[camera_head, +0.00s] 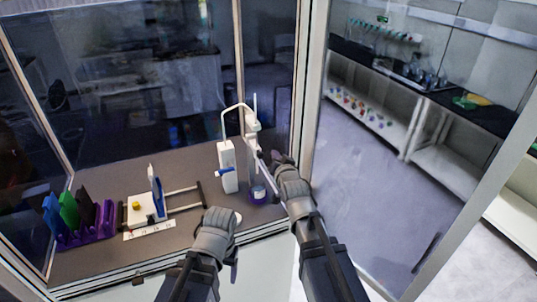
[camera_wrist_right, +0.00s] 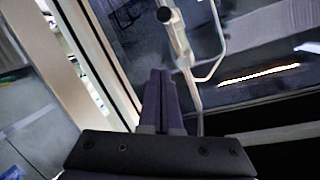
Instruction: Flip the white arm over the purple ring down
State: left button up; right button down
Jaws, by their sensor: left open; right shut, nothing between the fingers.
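The purple ring (camera_head: 258,194) sits low at the right of the work surface, around a small white and blue item. Above it is the white arm (camera_head: 251,136), on a slim white stand, and it looks raised. In the right wrist view the white arm (camera_wrist_right: 179,40) rises just beyond my fingers, with a dark round end at top. My right gripper (camera_head: 279,158) is shut and empty, close to the right of the white arm; I cannot tell whether they touch. It also shows in the right wrist view (camera_wrist_right: 160,78). My left gripper (camera_head: 237,243) is open and empty near the front edge.
A white device (camera_head: 227,166) with a blue part stands left of the ring. A small rack (camera_head: 142,207) and a purple holder (camera_head: 88,236) with coloured plates stand further left.

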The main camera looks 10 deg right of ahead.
jog(key=w+a+f+b, duration=0.2)
jog(key=w+f+b, duration=0.3)
jog(key=w, duration=0.4)
jog(key=shift+w+a+f, duration=0.15)
jog(key=shift+w+f, duration=0.15)
jog(key=shift+f, duration=0.05)
notch_tip(320, 180, down, 13)
jog(key=b, duration=1.3)
jog(key=shift+b, duration=0.3)
